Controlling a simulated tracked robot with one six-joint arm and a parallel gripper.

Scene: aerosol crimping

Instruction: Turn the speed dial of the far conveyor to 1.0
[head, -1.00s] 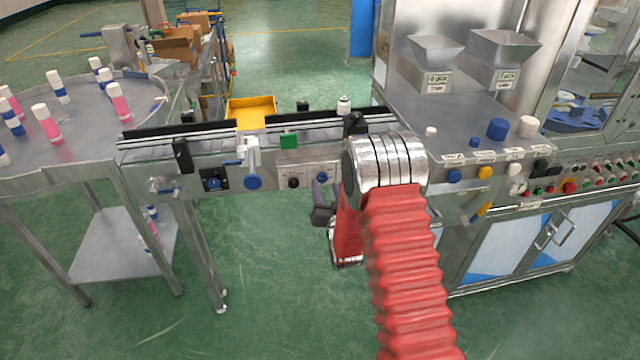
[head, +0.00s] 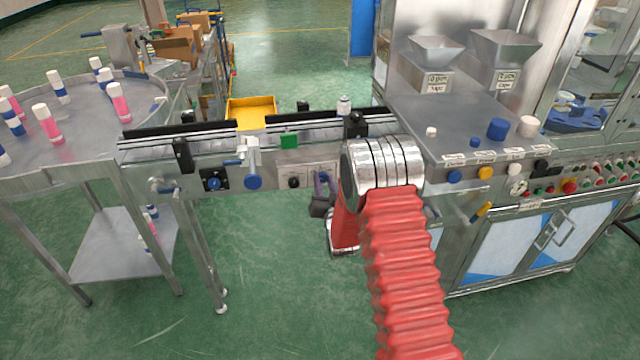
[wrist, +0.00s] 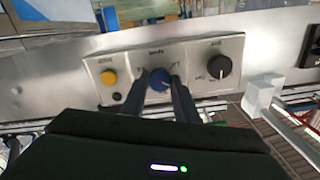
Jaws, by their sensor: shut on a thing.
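The blue speed dial (wrist: 160,83) sits in the middle of a grey control panel (wrist: 207,62), between a yellow button and a black knob in the wrist view. My gripper (wrist: 158,79) is shut on the blue dial, with one dark finger on each side of it. The fingers hide part of the dial and its scale, and the marks are too small to read. In the head view the panel is on the front of the conveyor (head: 215,150), and my gripper (head: 321,184) is against its right part, partly behind my arm.
The black knob (wrist: 219,68) and yellow button (wrist: 109,77) are close beside my fingers. A white block-like fitting (wrist: 262,92) sticks out at the right. In the head view, a round table with cans (head: 90,125) stands left and the crimping machine (head: 470,130) right.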

